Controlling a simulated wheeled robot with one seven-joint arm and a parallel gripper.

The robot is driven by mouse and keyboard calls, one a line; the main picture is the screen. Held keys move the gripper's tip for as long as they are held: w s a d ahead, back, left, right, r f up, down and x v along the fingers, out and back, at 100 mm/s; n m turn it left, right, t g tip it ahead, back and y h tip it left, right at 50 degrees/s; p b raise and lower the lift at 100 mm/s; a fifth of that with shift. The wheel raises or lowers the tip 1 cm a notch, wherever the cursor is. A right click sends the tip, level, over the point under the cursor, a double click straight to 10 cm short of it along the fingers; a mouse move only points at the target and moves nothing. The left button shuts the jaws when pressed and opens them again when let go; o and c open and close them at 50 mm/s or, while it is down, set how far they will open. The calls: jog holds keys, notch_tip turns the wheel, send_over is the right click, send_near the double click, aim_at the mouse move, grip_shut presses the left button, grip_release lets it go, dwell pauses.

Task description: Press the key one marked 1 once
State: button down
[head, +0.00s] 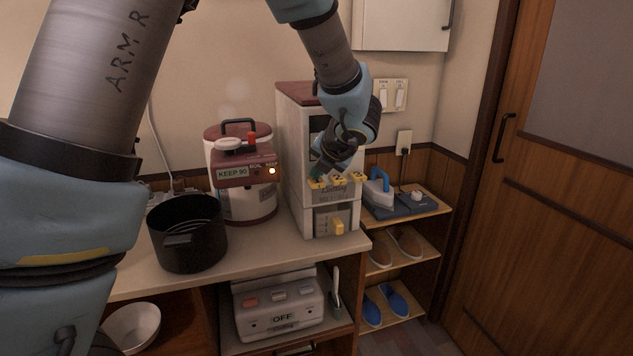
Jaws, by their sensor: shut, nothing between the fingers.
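A tall white dispenser (293,150) with a brown lid stands on the counter. A row of yellow keys crosses its front: a left key (316,184), a middle key (338,181) and a right key (357,177). Their marks are too small to read, so I cannot tell which is marked 1. My gripper (322,170) is shut and empty, pointing down just above the left and middle keys. It hides part of the dispenser's upper front. I cannot tell whether its tips touch a key.
A red-and-white pot (240,200) with a lit lamp and a black pot (187,235) stand left of the dispenser. A blue-handled iron (379,190) sits on the shelf to the right, above shoes. A white box (278,305) showing OFF is below the counter (262,250).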

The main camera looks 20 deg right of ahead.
aim_at(318, 183)
jog(key=shift+f+b, duration=0.65)
jog(key=shift+f, duration=0.3)
dwell(0.6)
jog(key=shift+r, duration=0.1)
jog(key=shift+r+p, duration=1.5)
jog(key=shift+p, duration=0.2)
notch_tip(318, 183, up, 5)
jog(key=p, duration=0.5)
